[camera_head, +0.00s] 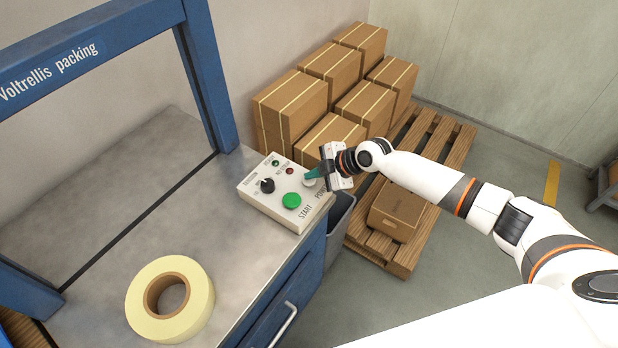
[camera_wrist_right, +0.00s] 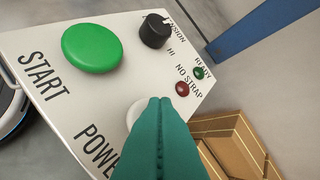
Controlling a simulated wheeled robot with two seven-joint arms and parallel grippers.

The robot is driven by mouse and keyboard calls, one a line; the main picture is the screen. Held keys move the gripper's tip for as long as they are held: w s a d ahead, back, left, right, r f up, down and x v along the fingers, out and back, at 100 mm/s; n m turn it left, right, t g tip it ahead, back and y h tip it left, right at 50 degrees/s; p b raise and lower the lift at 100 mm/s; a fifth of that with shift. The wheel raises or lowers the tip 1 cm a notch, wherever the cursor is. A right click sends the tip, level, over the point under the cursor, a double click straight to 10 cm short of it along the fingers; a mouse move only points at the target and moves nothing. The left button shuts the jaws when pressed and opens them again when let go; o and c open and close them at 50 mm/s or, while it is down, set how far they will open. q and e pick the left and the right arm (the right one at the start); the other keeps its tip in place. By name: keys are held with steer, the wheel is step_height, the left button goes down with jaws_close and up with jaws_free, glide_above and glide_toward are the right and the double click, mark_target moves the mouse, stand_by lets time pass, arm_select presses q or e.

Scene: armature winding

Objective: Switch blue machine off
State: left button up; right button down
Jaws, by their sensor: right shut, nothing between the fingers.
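The blue machine (camera_head: 218,80) has a blue frame around a grey metal top. Its control panel (camera_head: 270,213) sits at the machine's right corner. The panel has a green START button (camera_head: 291,201), a black tension knob (camera_head: 267,186) and small green and red lamps. My right gripper (camera_head: 308,177) is shut and empty, with its tips at the power control. In the right wrist view, the teal fingers (camera_wrist_right: 158,135) are together over a white round part (camera_wrist_right: 135,112) beside the POWER label and hide much of it. I cannot tell whether they touch it. My left gripper is not in view.
A tape roll (camera_head: 170,299) lies on the machine's top at the front. Stacked cartons (camera_head: 290,108) and a wooden pallet (camera_head: 440,150) stand behind and to the right. A grey bin (camera_head: 339,225) stands beside the machine below the panel.

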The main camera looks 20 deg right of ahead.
mark_target(314, 181)
steer(key=shift+r, duration=0.2)
steer(key=shift+r+p, duration=1.75)
steer(key=shift+r, duration=1.25)
